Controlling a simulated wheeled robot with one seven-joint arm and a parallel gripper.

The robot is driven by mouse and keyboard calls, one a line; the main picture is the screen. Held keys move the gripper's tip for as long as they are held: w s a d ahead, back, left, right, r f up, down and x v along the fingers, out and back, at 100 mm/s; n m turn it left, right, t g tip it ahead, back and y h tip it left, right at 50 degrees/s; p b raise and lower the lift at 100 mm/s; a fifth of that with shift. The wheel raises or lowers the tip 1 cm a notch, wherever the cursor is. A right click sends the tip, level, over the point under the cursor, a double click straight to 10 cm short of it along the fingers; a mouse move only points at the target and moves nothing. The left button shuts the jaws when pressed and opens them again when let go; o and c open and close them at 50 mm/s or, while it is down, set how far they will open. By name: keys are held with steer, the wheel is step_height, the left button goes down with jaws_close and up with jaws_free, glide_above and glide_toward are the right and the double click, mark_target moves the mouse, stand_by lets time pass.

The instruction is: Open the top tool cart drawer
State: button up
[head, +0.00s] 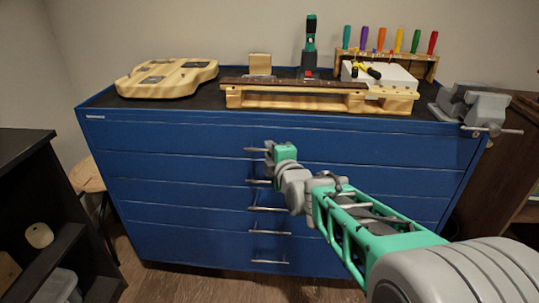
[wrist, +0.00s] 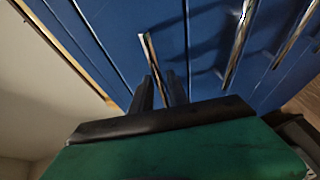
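The blue tool cart (head: 180,215) stands against the wall with several drawers, each with a metal bar handle. The top drawer (head: 180,132) looks flush with the cart front. Its handle (head: 254,149) shows just left of my gripper (head: 268,152) in the head view, which partly hides it. In the wrist view the top handle (wrist: 153,55) runs down into the gap between the two dark fingers of my gripper (wrist: 161,80). The fingers stand apart, one on each side of the bar, with gaps showing. I cannot tell whether either finger touches it.
Lower handles (wrist: 238,45) lie close beside the gripper. On the cart top are a wooden guitar body (head: 167,78), a guitar neck on a wooden stand (head: 320,98), a screwdriver rack (head: 425,65) and a grey vise (head: 475,105). A dark shelf (head: 30,200) stands at the left.

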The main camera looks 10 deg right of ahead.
steer(key=shift+w+f, duration=0.1)
steer(key=shift+w, duration=0.35)
jaws_close()
stand_by(1.1)
